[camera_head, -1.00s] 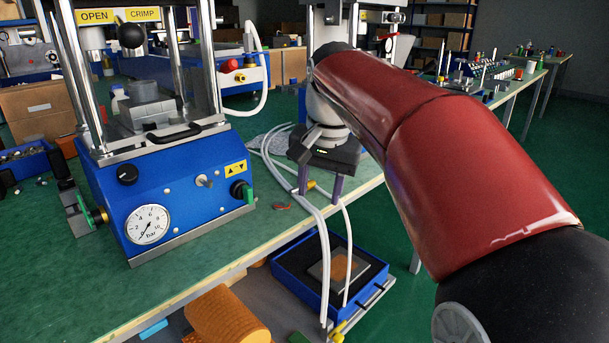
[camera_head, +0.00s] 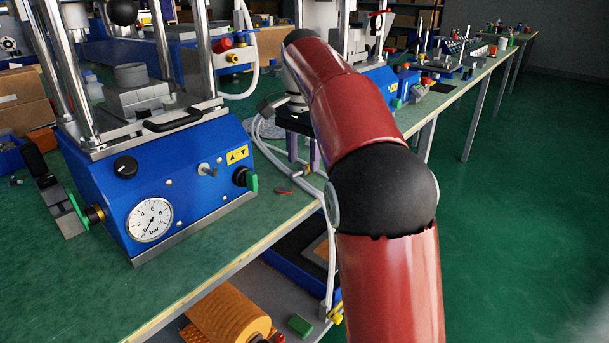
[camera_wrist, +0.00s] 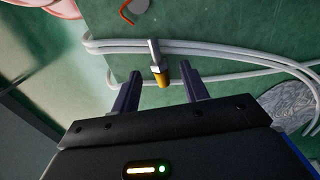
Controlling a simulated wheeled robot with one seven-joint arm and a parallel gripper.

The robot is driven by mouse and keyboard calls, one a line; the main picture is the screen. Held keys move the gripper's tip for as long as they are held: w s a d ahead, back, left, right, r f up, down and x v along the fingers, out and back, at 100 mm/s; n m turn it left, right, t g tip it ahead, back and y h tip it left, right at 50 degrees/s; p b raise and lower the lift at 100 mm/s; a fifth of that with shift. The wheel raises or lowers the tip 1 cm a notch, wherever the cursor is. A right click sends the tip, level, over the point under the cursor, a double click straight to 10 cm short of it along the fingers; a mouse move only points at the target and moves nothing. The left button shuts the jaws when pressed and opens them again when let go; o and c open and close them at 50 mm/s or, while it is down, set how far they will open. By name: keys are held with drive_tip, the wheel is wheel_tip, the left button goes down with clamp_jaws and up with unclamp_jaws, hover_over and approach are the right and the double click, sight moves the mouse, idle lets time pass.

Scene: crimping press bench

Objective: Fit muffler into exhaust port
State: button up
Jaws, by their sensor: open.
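A small fitting, apparently the muffler (camera_wrist: 157,64), has a silver stem, a hex and a brass-yellow end. It lies by the grey hoses on the green bench, yellow end towards my gripper. My gripper (camera_wrist: 160,84) is open and empty; in the picture the yellow end is between its fingertips, and I see no contact. In the head view my gripper (camera_head: 303,152) points down over the bench, right of the blue press (camera_head: 185,185). The small brass fitting also shows below it (camera_head: 303,172). I cannot make out which opening is the exhaust port.
Grey hoses (camera_head: 262,140) run around the gripper and over the bench edge. A red piece (camera_head: 284,191) lies nearby. A brass-and-black fitting with a green lever (camera_head: 95,214) is at the press's left. An orange roll (camera_head: 228,318) lies on the lower shelf. The front bench strip is clear.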

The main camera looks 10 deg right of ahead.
wheel_tip(320, 180, down, 2)
drive_tip(key=shift+c, duration=0.3)
clamp_jaws()
drive_tip(key=shift+r, duration=0.1)
